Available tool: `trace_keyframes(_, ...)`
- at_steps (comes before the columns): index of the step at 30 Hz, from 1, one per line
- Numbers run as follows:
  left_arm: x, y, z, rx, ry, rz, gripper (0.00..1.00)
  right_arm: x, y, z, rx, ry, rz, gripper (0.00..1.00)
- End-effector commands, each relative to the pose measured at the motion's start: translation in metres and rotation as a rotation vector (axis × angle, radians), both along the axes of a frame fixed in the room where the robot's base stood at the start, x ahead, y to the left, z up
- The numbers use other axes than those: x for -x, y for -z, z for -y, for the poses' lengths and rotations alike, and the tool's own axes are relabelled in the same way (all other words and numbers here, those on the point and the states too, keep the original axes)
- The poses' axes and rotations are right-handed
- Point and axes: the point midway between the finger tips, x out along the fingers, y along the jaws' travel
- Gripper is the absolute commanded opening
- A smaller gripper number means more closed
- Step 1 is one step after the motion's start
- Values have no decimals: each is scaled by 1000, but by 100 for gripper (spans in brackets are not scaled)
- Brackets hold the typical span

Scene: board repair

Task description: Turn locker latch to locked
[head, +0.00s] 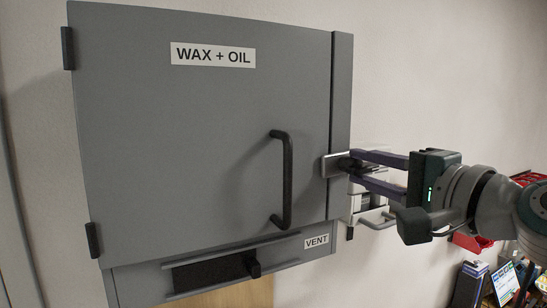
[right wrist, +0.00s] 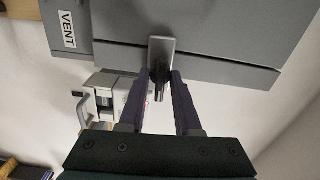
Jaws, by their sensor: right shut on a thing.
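The grey locker (head: 200,110) hangs on the wall with its door closed in the head view. Its latch has a metal plate (head: 328,168) at the door's right edge, over the seam with the frame. My right gripper (head: 352,170) comes in from the right and is shut on the latch's small lever. In the right wrist view the latch plate (right wrist: 162,48) is above the fingertips, and the lever (right wrist: 158,90) sits between the purple fingers of my gripper (right wrist: 160,80). The fingers partly hide the lever, so I cannot tell its exact turn. My left gripper is not in view.
A black bar handle (head: 286,180) stands out from the door left of the latch. A vent slider (head: 252,264) is below the door. A white wall device (head: 366,203) is close below my right fingers. Red bins (head: 470,241) are at lower right.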

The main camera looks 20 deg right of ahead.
Motion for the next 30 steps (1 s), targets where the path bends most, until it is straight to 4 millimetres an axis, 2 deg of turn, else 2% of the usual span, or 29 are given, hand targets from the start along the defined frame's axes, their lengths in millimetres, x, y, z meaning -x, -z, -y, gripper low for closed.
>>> trace_keyframes(7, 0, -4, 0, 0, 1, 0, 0, 0, -1, 0, -65, 1, -3, 0)
trace_keyframes(21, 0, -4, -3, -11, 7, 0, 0, 0, 0, 1, -78, 2, -4, 0)
trace_keyframes(22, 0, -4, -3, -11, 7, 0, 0, 0, 0, 1, -78, 2, -4, 33)
trace_keyframes(25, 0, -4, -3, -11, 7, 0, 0, 0, 0, 1, -77, 2, -4, 42)
trace_keyframes(30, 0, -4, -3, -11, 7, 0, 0, 0, 0, 0, -77, 1, -5, 42)
